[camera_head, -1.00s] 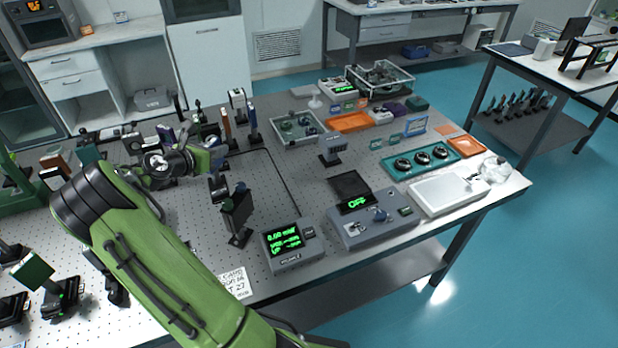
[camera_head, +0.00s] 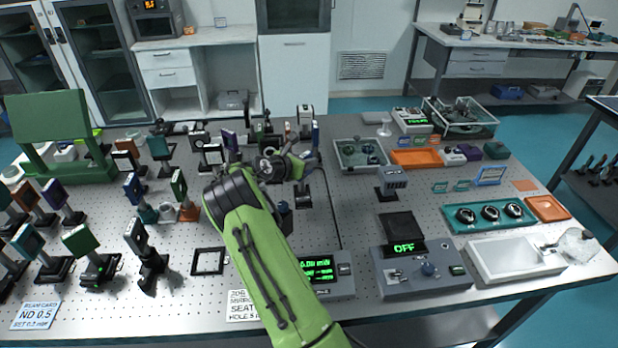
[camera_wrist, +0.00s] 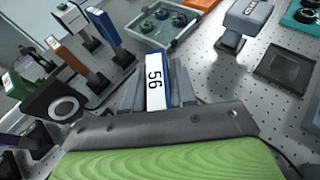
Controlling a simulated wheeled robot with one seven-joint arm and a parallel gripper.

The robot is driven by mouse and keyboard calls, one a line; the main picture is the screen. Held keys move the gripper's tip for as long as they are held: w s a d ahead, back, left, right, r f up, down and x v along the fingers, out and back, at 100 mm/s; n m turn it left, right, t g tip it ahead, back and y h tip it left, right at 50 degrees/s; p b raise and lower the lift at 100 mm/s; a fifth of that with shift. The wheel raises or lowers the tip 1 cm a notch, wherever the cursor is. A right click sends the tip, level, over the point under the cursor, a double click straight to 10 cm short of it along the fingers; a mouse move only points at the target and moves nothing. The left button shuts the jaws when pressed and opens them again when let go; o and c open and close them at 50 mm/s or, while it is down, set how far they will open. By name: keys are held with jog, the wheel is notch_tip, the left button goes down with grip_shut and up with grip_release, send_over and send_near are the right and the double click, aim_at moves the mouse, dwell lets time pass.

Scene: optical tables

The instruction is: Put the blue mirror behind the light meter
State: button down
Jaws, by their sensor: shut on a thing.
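My gripper (camera_head: 308,158) is over the middle of the perforated table. In the wrist view my gripper (camera_wrist: 157,98) is shut on a blue piece (camera_wrist: 156,84), seen edge-on, with a white strip marked "56"; I take it for the blue mirror. Its face and lower part are hidden there, and in the head view I cannot clearly make it out. The light meter (camera_head: 319,269), a grey box with a green readout, stands near the front edge, partly covered by my arm.
Another blue plate on a post (camera_head: 315,134) stands close behind my gripper. A grey box reading OFF (camera_head: 425,268) is right of the meter. A post-mounted grey head (camera_head: 393,180) stands mid-table. Several mounted optics crowd the left. Bare table shows right of my gripper.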

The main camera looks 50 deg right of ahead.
aim_at(303, 180)
jog(key=shift+f, duration=1.8)
jog(key=shift+s+f, duration=0.1)
jog(key=shift+f, duration=0.05)
jog(key=c, duration=0.9)
grip_release()
